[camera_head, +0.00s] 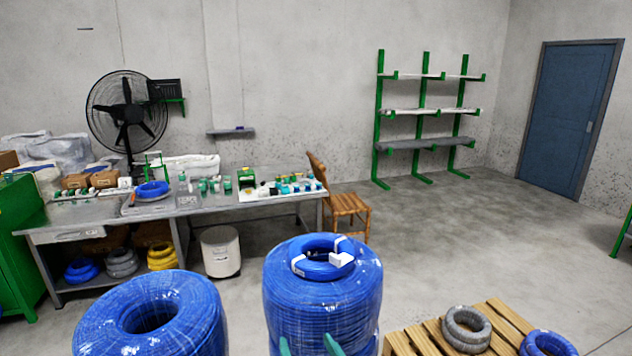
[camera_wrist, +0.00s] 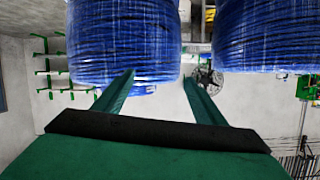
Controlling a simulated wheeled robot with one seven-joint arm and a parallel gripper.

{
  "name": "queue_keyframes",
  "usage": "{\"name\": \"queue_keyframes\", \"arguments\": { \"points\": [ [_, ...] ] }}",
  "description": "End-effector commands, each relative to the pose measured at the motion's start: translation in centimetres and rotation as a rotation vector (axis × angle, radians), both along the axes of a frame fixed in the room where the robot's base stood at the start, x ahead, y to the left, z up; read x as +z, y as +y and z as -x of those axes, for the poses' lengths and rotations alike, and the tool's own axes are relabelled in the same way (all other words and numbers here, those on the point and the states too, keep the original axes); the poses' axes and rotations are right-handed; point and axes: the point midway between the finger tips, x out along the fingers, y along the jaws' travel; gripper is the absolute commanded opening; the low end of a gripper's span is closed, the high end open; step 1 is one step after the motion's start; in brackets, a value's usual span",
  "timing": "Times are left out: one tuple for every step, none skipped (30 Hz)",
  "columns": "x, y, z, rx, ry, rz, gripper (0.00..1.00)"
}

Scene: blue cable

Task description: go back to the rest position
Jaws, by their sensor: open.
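My gripper (camera_head: 308,343) shows at the bottom of the head view as two green fingertips in front of the middle stack of blue cable (camera_head: 322,290). In the wrist view my gripper (camera_wrist: 158,78) has its green fingers spread apart, with nothing held between them. That view appears upside down. The large wrapped blue coil (camera_wrist: 120,40) lies beyond the fingertips; I cannot tell whether they touch it. A smaller blue coil (camera_head: 325,268) with white ties lies on top of the stack.
Another large blue coil (camera_head: 150,318) stands at left. A wooden pallet (camera_head: 425,335) with a grey coil (camera_head: 467,328) and a blue coil (camera_head: 548,345) is at lower right. A workbench (camera_head: 215,203), wooden chair (camera_head: 348,203) and green rack (camera_head: 422,120) stand behind.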

Motion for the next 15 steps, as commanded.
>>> {"name": "queue_keyframes", "arguments": {
  "points": [
    [-1.8,0.1,0.4,-0.013,0.01,-0.016,0.65],
    [-2.6,0.1,0.6,-0.021,0.009,-0.024,0.65],
    [-3.6,0.0,0.9,-0.034,0.006,-0.035,0.65],
    [-4.4,0.0,1.2,-0.044,0.005,-0.041,0.65],
    [-5.2,0.0,1.5,-0.053,0.004,-0.047,0.65],
    [-6.2,0.0,1.9,-0.065,0.001,-0.056,0.65],
    [-6.9,-0.1,2.2,-0.074,0.001,-0.06,0.65],
    [-7.7,-0.1,2.6,-0.084,0.0,-0.065,0.65],
    [-8.7,-0.2,3.1,-0.096,-0.002,-0.071,0.65],
    [-9.4,-0.2,3.5,-0.104,-0.003,-0.075,0.65],
    [-10.1,-0.2,3.9,-0.113,-0.004,-0.078,0.65],
    [-11.0,-0.2,4.6,-0.124,-0.005,-0.08,0.65],
    [-11.7,-0.3,5.1,-0.133,-0.007,-0.082,0.65],
    [-12.4,-0.3,5.6,-0.142,-0.008,-0.084,0.65],
    [-13.3,-0.4,6.3,-0.154,-0.01,-0.084,0.65]
  ]
}}
